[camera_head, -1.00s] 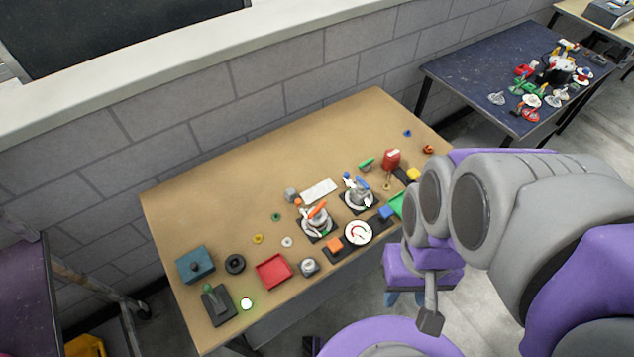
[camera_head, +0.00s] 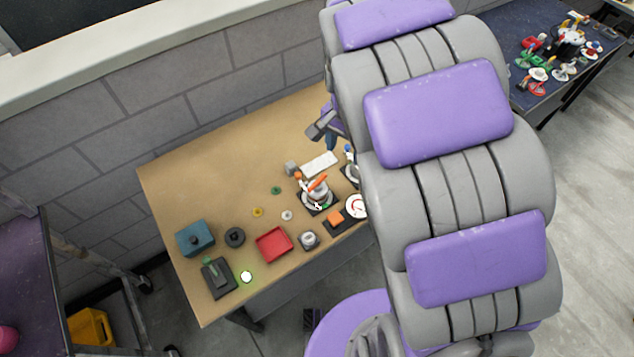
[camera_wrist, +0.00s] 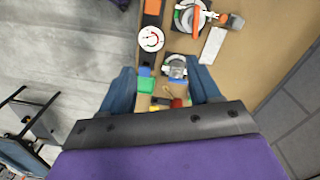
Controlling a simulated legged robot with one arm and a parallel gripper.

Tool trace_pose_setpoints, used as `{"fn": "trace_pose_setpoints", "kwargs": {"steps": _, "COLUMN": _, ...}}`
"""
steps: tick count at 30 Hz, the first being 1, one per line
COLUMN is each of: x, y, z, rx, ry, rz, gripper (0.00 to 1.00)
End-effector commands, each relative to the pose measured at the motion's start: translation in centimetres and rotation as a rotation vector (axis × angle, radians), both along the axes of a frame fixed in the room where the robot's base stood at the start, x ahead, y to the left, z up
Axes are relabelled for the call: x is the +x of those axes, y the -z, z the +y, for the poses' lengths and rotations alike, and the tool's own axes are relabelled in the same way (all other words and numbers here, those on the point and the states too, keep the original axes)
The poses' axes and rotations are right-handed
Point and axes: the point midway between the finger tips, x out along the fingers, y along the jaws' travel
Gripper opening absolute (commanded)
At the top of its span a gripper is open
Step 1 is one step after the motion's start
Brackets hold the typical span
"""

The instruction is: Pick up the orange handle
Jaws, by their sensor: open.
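The orange handle (camera_head: 317,183) sits on top of a round grey-white fitting (camera_head: 316,198) on a dark base, on the wooden table. In the wrist view the orange handle (camera_wrist: 197,19) shows near the top edge, beyond my right fingertip. My gripper (camera_wrist: 161,67) is open and empty, its two blue fingers apart. It is above the table, with the blue-handled fitting (camera_wrist: 176,68) seen between the fingertips. In the head view my arm covers the table's right part, and only part of my gripper (camera_head: 328,128) shows past its left edge.
Close to the handle are a white block (camera_head: 319,164), a gauge (camera_head: 356,206), an orange block (camera_head: 335,217) and a grey cube (camera_head: 291,168). A red tray (camera_head: 274,244) and a teal box (camera_head: 195,238) stand farther left. The table's back left is clear.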

Motion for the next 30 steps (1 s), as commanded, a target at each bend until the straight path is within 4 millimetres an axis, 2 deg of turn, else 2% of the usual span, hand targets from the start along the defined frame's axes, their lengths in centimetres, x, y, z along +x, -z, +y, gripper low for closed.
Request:
{"fn": "trace_pose_setpoints", "kwargs": {"steps": 1, "x": 1.5, "y": 1.3, "z": 1.1, "rx": -0.001, "ry": 0.018, "rz": -0.003, "gripper": 0.62}}
{"fn": "trace_pose_setpoints", "kwargs": {"steps": 3, "x": 3.0, "y": 2.5, "z": 2.6, "rx": 0.004, "ry": 0.047, "rz": -0.011, "gripper": 0.62}}
{"fn": "trace_pose_setpoints", "kwargs": {"steps": 9, "x": 5.6, "y": 5.0, "z": 5.5, "rx": 0.016, "ry": 0.1, "rz": -0.024, "gripper": 0.62}}
{"fn": "trace_pose_setpoints", "kwargs": {"steps": 16, "x": 6.1, "y": 6.3, "z": 6.2, "rx": 0.022, "ry": 0.116, "rz": -0.028, "gripper": 0.62}}
{"fn": "trace_pose_setpoints", "kwargs": {"steps": 19, "x": 6.1, "y": 7.5, "z": 6.1, "rx": 0.021, "ry": 0.115, "rz": -0.029, "gripper": 0.62}}
{"fn": "trace_pose_setpoints", "kwargs": {"steps": 30, "x": 5.9, "y": 14.8, "z": 6.1, "rx": 0.018, "ry": 0.114, "rz": -0.023, "gripper": 0.62}}
